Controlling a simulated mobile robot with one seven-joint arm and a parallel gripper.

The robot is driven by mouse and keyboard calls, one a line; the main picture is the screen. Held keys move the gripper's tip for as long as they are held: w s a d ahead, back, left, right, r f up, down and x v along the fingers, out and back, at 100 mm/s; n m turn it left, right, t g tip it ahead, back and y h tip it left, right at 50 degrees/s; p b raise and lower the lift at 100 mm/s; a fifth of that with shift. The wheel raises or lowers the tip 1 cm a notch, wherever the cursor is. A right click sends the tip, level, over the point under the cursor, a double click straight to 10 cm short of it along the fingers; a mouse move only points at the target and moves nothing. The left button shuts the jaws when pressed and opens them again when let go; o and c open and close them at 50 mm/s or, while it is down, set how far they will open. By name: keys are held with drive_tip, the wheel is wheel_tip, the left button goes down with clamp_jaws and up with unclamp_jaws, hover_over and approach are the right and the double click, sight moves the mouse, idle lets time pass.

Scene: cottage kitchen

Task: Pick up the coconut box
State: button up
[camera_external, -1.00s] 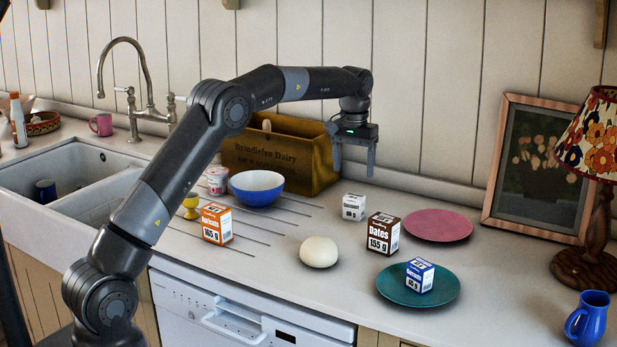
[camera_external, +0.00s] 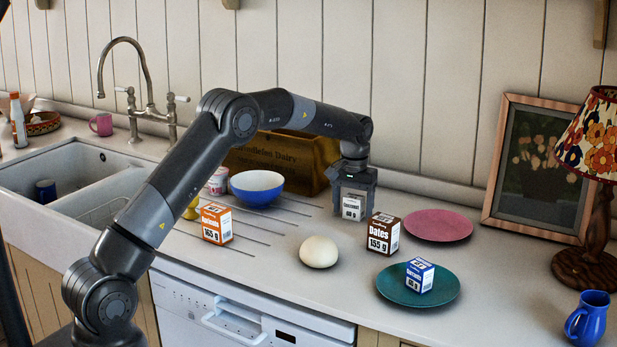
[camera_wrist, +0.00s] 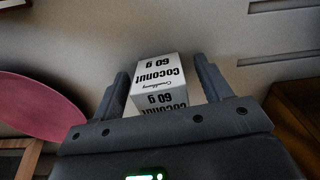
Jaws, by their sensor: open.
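The coconut box (camera_external: 353,205) is a small white box with black lettering, standing on the counter behind the dates box. My gripper (camera_external: 354,199) is down at it in the external view, with the fingers at its two sides. In the wrist view the coconut box (camera_wrist: 158,84) lies between the two spread fingers of my gripper (camera_wrist: 164,85). The fingers are open, and a gap shows on each side of the box. Its lower part is hidden by the gripper body in the wrist view.
A brown dates box (camera_external: 383,234) stands close in front to the right. A pink plate (camera_external: 437,225) lies to the right, a wooden crate (camera_external: 290,160) behind left. A white round object (camera_external: 319,252) sits in front. A teal plate (camera_external: 440,296) bears a blue box (camera_external: 420,275).

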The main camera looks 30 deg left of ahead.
drive_tip(key=shift+f, duration=0.1)
drive_tip(key=c, duration=1.1)
